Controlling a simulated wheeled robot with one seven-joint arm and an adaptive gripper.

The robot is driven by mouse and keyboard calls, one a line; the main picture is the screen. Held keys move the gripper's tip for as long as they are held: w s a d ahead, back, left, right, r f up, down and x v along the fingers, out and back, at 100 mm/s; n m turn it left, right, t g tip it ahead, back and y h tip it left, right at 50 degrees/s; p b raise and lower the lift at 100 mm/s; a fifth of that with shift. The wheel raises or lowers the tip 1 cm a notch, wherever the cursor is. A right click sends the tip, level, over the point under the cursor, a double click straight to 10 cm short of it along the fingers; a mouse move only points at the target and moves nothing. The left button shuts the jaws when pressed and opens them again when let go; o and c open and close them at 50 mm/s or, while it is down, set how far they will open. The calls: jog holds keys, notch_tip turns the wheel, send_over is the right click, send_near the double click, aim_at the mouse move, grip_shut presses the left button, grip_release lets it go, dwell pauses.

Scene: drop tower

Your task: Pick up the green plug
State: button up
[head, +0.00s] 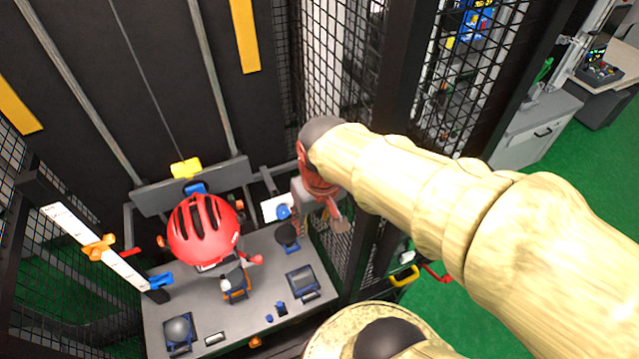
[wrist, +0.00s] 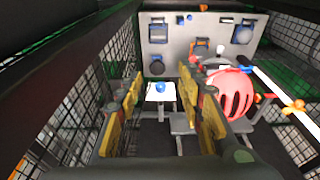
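I cannot make out a green plug in either view. A small green item (head: 544,70) shows far off at the right behind the mesh, too small to identify. My gripper (head: 320,214) hangs at the right end of the grey table inside the caged tower. In the wrist view my gripper (wrist: 162,82) has its two yellow-padded fingers apart, with nothing held between them. Beyond the gap, a small blue round piece (wrist: 160,87) sits on a white plate (wrist: 153,97). The blue piece also shows in the head view (head: 284,211), just left of my gripper.
A red helmet (head: 203,228) stands over the grey table (head: 250,262). A dark round piece (head: 287,235), a dark square block (head: 301,281) and several small blue and orange parts lie there. Black mesh (head: 340,60) and posts close in near my arm. Green floor lies outside.

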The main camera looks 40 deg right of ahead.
jog(key=w+d+g+p, duration=0.1)
jog(key=w+d+p, duration=0.3)
jog(key=p, duration=0.1)
jog(key=w+d+g+p, duration=0.1)
jog(key=w+d+p, duration=0.3)
jog(key=w+p, duration=0.1)
jog(key=shift+p, duration=0.4)
jog(key=shift+s+a+f, duration=0.1)
jog(key=shift+s+f, duration=0.05)
jog(key=shift+f, duration=0.55)
jog(key=f, duration=0.2)
jog(key=f+p, duration=0.1)
jog(key=f, duration=0.3)
jog(key=shift+w+d+p, duration=0.25)
jog(key=shift+w+p, duration=0.1)
jog(key=shift+p, duration=0.05)
jog(key=c, duration=0.3)
jog(key=c, duration=0.6)
